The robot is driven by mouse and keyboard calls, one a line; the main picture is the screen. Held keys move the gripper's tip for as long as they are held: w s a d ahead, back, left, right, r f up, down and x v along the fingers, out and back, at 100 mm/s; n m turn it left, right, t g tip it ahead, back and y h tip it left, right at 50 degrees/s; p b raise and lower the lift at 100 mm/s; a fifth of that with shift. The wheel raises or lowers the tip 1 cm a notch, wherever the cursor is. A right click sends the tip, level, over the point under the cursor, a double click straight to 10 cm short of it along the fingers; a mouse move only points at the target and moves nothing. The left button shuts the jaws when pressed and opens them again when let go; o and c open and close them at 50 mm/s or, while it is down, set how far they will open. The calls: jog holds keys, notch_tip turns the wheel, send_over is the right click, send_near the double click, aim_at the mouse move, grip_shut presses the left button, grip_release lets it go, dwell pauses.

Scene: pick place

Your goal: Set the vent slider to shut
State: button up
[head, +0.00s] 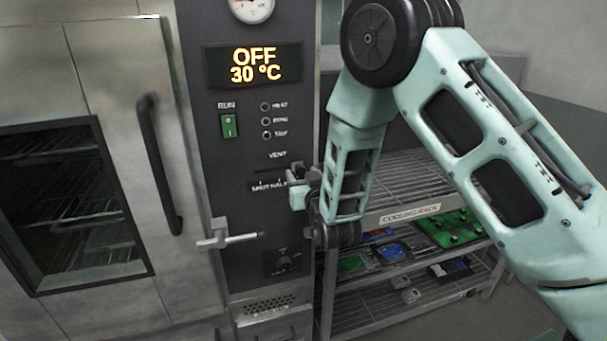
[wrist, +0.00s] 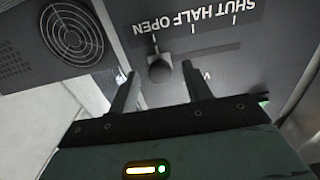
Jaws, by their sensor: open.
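The vent scale (head: 268,187) is on the dark oven panel, under the word VENT. In the head view my gripper (head: 296,188) is at its right end and hides the OPEN mark and the slider knob. In the wrist view the scale (wrist: 195,24) shows upside down, with SHUT at right and OPEN at left. The dark round slider knob (wrist: 160,68) sits by the OPEN mark. My gripper (wrist: 160,72) is open, with one finger on each side of the knob in the picture. Gaps show on both sides; I cannot tell how deep the fingertips reach.
A door latch handle (head: 230,239) sticks out from the panel at lower left of my gripper. A green run switch (head: 228,125) and a dial (head: 282,262) are on the same panel. A cooling rack (head: 405,215) with several boards stands at right. A round fan grille (wrist: 72,32) shows in the wrist view.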

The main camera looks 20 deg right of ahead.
grip_shut()
jog(key=b, duration=0.5)
send_near(257, 171)
jog(key=w, duration=0.4)
jog(key=shift+d+f, duration=0.1)
jog(key=shift+d, duration=0.05)
jog(key=shift+a, duration=0.2)
grip_release()
